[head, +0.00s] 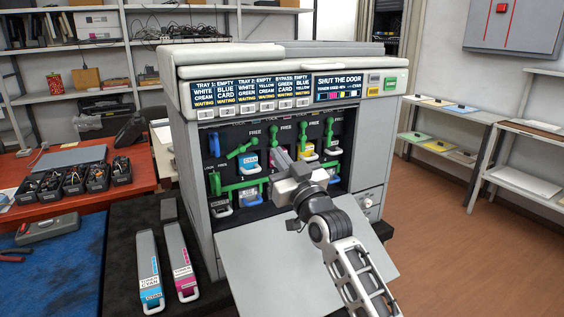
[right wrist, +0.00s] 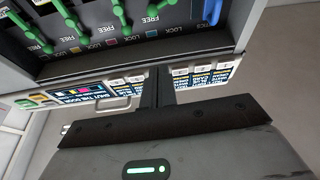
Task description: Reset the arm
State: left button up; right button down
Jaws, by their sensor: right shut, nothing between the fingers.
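My right arm reaches in from the lower right in the head view. Its gripper (head: 280,157) is in front of the printer's open bay, with its fingers together and empty. In the right wrist view the shut fingers (right wrist: 160,88) stand in front of the printer's label strip. The printer (head: 183,150) has its front door (head: 285,250) folded down beneath my arm. Green levers (head: 242,150) and cartridge ends in cyan (head: 250,162) and yellow (head: 308,151) show in the bay. My arm hides part of the bay. My left gripper is not in view.
A cyan toner cartridge (head: 150,270) and a magenta one (head: 181,262) lie on the dark surface left of the door. The printer's screen (head: 338,86) reads "SHUT THE DOOR". Shelves (head: 440,140) stand at the right, with open floor (head: 460,240) before them.

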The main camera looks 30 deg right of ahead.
jog(key=shift+s+f, duration=0.1)
jog(key=shift+s, duration=0.2)
